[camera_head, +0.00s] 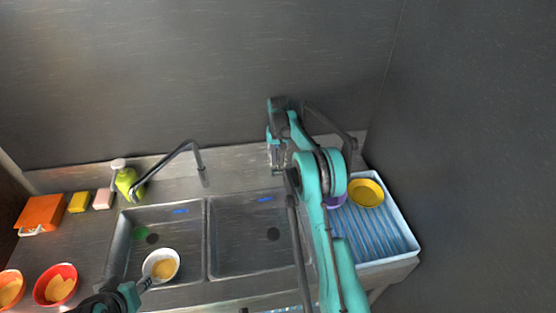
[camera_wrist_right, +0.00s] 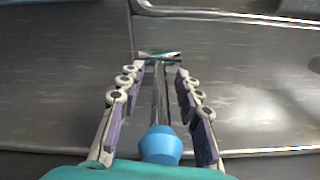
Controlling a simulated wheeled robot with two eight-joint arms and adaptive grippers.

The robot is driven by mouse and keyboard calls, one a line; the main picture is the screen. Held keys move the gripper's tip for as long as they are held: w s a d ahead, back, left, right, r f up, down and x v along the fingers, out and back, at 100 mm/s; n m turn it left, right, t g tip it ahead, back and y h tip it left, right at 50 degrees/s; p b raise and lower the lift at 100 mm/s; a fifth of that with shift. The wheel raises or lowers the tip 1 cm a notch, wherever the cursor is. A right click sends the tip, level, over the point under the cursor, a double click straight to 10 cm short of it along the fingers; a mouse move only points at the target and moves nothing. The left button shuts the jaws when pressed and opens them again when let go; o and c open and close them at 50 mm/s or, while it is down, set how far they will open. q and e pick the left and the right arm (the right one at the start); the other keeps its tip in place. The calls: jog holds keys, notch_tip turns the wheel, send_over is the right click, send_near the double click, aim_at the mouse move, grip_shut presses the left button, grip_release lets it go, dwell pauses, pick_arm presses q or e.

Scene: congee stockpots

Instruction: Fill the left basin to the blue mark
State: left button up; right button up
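The left basin (camera_head: 188,236) is a metal sink with a blue mark (camera_head: 181,211) high on its back wall. A green disc (camera_head: 141,232) and a dark drain (camera_head: 152,239) show on its floor; I see no clear water surface. A white bowl (camera_head: 161,279) with yellowish contents is at the basin's front. My left gripper (camera_head: 143,285) is beside the bowl; its fingers are too small to judge. My right gripper (camera_head: 275,168) is behind the right basin, fingers apart around a blue-ended metal rod (camera_wrist_right: 160,144) in the wrist view.
The right basin (camera_head: 245,238) has its own blue mark and drain. A white rack (camera_head: 402,223) with a yellow plate (camera_head: 366,193) stands right. A green bottle (camera_head: 127,182), sponges (camera_head: 80,202), an orange box (camera_head: 40,213) and a red bowl (camera_head: 55,285) occupy the left counter.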

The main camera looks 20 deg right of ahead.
grip_shut()
jog(key=shift+s+a+f+t+h+b, duration=0.2)
jog(key=shift+s+t+h+b, duration=0.1)
jog(key=shift+s+t+b, duration=0.55)
jog(key=shift+s+a+t+b, duration=0.15)
jog(key=shift+s+t+b, duration=0.2)
jog(key=shift+t+b, duration=0.5)
grip_release()
jog(key=v, duration=1.2)
